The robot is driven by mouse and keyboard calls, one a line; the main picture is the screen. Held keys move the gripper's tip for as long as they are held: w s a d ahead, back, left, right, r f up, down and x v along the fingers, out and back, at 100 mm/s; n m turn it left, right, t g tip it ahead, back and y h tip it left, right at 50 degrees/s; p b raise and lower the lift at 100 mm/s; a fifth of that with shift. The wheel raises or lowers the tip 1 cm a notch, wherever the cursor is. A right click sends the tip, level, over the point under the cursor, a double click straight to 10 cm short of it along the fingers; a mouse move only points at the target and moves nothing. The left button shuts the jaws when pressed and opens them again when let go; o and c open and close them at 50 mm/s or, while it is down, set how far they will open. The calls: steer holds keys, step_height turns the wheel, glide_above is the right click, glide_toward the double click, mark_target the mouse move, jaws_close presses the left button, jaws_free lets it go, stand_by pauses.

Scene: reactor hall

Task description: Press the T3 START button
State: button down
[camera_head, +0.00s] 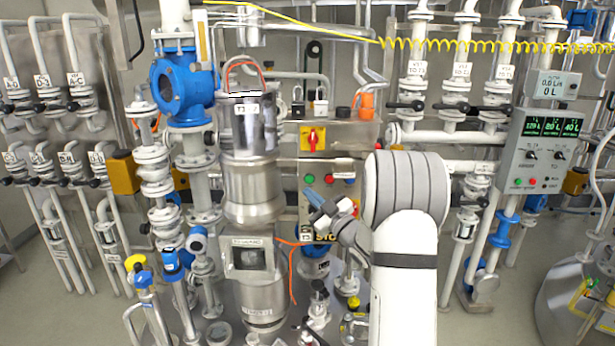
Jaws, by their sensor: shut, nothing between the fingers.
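The button labels are too small to read, so I cannot tell which is T3 START. My gripper (318,205) is shut and empty. In the picture it lies just below the green and red buttons. I cannot tell its distance from the box, whose lower part it partly hides.
The tall steel vessel (252,190) stands close left of my gripper. A red-and-yellow rotary switch (313,139) sits above the buttons. Pipes and valves crowd both sides, with a blue valve (182,88) at upper left. A yellow coiled hose (480,44) crosses the top.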

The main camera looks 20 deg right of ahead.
mark_target(309, 179)
steer(key=shift+w+d, duration=0.3)
steer(key=shift+w, duration=0.45)
steer(key=shift+w+d, duration=0.35)
steer(key=shift+w, duration=0.4)
steer(key=shift+w+d, duration=0.3)
steer(key=shift+w, duration=0.45)
steer(key=shift+w+f+b, duration=0.1)
steer(key=shift+b, duration=0.5)
steer(key=shift+w+d+b, duration=0.3)
steer(key=shift+w+b, duration=0.2)
steer(key=shift+b, duration=0.05)
stand_by(0.5)
steer(key=shift+s, duration=0.1)
steer(key=shift+s+a+b, duration=0.2)
steer(key=shift+s+b, duration=0.15)
steer(key=shift+b, duration=0.25)
steer(key=shift+s+a, duration=0.1)
steer(key=shift+s, duration=0.15)
